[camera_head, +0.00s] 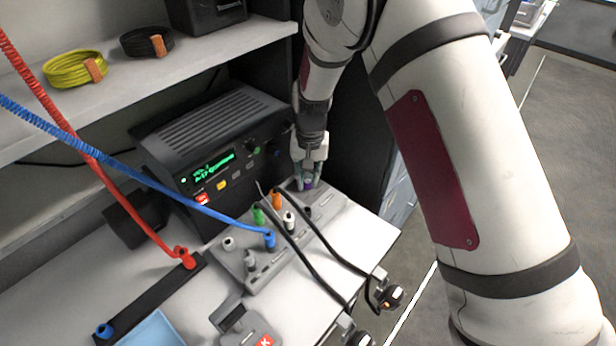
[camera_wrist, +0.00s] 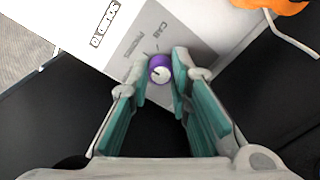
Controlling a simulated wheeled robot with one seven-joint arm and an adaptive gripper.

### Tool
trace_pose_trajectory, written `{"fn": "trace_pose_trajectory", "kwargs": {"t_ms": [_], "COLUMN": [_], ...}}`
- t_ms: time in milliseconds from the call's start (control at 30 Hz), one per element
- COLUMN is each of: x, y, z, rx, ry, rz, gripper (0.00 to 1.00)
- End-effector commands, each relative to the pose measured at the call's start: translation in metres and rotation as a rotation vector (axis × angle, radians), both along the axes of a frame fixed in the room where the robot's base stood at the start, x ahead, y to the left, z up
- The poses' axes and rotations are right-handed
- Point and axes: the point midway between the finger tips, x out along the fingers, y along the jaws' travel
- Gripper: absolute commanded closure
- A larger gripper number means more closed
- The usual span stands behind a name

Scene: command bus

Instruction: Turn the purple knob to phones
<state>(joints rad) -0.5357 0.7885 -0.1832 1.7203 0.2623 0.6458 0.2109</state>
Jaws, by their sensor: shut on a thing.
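The purple knob (camera_wrist: 159,69) has a white cap with a dark mark and sits on a grey panel (camera_wrist: 196,32). Words are printed on the panel beside it; "CAB" and what looks like "PHONES" can be made out. My gripper (camera_wrist: 163,80) is shut on the knob, with its teal-padded fingers on either side. In the head view my gripper (camera_head: 308,178) reaches down to the panel's back right end, and only a little of the purple knob (camera_head: 308,184) shows between the fingers. Which word the mark points to, I cannot tell.
A dark radio (camera_head: 215,140) with a green display stands just left of my gripper. Green (camera_head: 258,215), orange (camera_head: 277,200) and blue (camera_head: 269,240) knobs or plugs stand on the same panel. Red (camera_head: 110,165) and blue (camera_head: 120,160) coiled cords cross the left side.

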Motion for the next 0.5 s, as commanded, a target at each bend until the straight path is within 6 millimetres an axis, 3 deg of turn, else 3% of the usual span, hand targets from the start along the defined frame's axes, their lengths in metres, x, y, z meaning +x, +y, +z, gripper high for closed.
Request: {"fn": "trace_pose_trajectory", "kwargs": {"t_ms": [500], "x": [-0.0002], "y": [0.0012], "z": [0.0001], "rx": [0.001], "ry": [0.000], "rz": [-0.060], "gripper": [1.00]}}
